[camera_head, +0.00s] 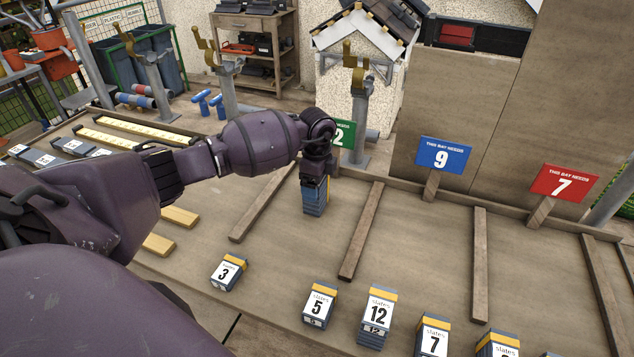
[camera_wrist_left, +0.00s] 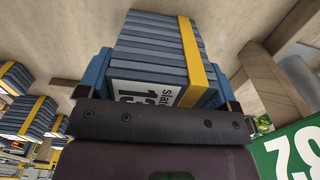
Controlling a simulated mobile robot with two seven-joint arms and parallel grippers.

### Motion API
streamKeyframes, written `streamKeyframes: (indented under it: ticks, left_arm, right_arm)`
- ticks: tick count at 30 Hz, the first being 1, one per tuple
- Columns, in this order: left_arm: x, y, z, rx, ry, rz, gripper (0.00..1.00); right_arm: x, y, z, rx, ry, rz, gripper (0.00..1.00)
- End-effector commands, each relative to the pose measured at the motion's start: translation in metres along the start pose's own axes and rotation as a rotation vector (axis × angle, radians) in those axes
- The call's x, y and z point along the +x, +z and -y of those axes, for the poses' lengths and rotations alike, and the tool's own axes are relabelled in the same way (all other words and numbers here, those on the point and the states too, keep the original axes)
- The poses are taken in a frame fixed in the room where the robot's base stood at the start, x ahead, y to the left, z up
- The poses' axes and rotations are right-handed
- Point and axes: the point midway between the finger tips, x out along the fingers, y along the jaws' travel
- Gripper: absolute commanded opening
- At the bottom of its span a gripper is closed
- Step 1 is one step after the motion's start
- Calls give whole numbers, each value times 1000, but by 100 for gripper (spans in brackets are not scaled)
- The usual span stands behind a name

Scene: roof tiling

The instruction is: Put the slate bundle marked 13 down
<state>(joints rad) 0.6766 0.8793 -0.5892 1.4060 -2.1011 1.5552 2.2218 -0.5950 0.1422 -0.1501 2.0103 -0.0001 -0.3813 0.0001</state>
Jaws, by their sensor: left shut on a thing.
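My left arm comes in from the left in the head view. Its gripper (camera_head: 315,172) points down and is shut on a blue-grey slate bundle (camera_head: 315,199) in the bay with the green sign (camera_head: 344,134). The bundle looks upright; I cannot tell whether its bottom touches the boards. In the left wrist view the bundle (camera_wrist_left: 150,45) fills the space between the jaws, with a yellow strap and a partly covered label that appears to read 13. The arm hides part of the green sign, where a 2 shows. My right gripper is not in view.
Wooden strips (camera_head: 361,232) divide the board into bays. A blue sign 9 (camera_head: 445,155) and a red sign 7 (camera_head: 564,183) mark bays to the right, which look empty. Slate bundles including 3 (camera_head: 228,273), 5 (camera_head: 319,306) and 12 (camera_head: 377,318) line the front edge.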

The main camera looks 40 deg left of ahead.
Motion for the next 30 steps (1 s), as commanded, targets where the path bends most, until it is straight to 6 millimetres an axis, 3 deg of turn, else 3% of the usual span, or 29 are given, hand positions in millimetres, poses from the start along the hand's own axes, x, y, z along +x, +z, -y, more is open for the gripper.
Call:
streamKeyframes:
  ticks: [8,9,12,22,30]
  left_arm:
    - [0,0,1,0,-3,-1,41]
    - [2,0,0,0,-1,-1,86]
    - [1,0,0,0,-1,-1,100]
    - [-5,0,0,0,-2,-1,100]
    - [-51,0,1,0,-6,-1,100]
  right_arm:
    - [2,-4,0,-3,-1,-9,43]
    - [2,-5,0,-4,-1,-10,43]
    - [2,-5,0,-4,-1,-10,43]
    - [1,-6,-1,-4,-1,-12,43]
    - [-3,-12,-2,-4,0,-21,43]
